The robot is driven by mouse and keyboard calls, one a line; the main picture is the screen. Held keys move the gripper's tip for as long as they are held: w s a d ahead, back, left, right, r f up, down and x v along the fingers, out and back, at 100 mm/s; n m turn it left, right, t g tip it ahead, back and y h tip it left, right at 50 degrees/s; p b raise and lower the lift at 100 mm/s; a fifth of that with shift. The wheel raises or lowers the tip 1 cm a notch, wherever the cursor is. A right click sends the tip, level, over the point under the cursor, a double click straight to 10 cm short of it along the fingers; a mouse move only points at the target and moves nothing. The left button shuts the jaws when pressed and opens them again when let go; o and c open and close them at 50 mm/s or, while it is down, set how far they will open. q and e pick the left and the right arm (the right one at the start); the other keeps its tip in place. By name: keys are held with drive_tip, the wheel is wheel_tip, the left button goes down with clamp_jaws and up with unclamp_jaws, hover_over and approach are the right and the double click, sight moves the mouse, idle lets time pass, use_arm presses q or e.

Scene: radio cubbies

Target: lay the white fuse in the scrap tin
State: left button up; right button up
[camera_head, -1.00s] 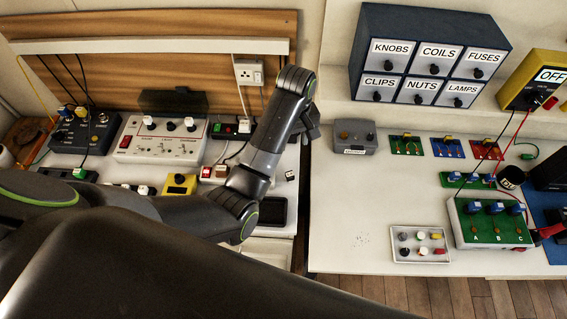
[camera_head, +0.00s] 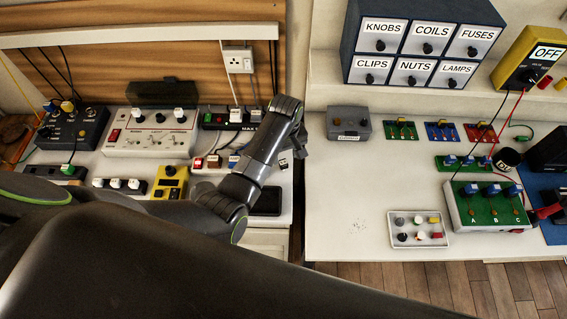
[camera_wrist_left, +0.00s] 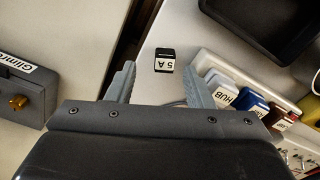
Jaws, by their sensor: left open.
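A small block marked "5 A", with a white face and dark ends, lies on the bench top in the left wrist view (camera_wrist_left: 165,60); it looks like the white fuse. In the head view it is a tiny piece (camera_head: 283,163) beside my left gripper (camera_head: 300,148). In the left wrist view my left gripper (camera_wrist_left: 158,82) is open and empty, its fingers apart, with the block just beyond the gap. A dark shallow tray, possibly the scrap tin (camera_wrist_left: 262,22), lies to its right; it also shows in the head view (camera_head: 267,203), partly behind my arm. My right gripper is out of view.
A grey box with brass knobs (camera_head: 348,122) stands across the gap between the benches. A power strip (camera_wrist_left: 225,75) with labelled plugs lies close to the right finger. A white parts tray (camera_head: 445,242) and labelled drawers (camera_head: 420,45) are at right.

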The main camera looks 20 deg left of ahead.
sight(283, 162)
use_arm(q)
drive_tip(key=f, duration=0.3)
drive_tip(key=shift+s+a+f, duration=0.15)
drive_tip(key=shift+s+a, duration=0.05)
drive_tip(key=shift+a, duration=0.1)
drive_tip(key=shift+f, duration=0.55)
clamp_jaws()
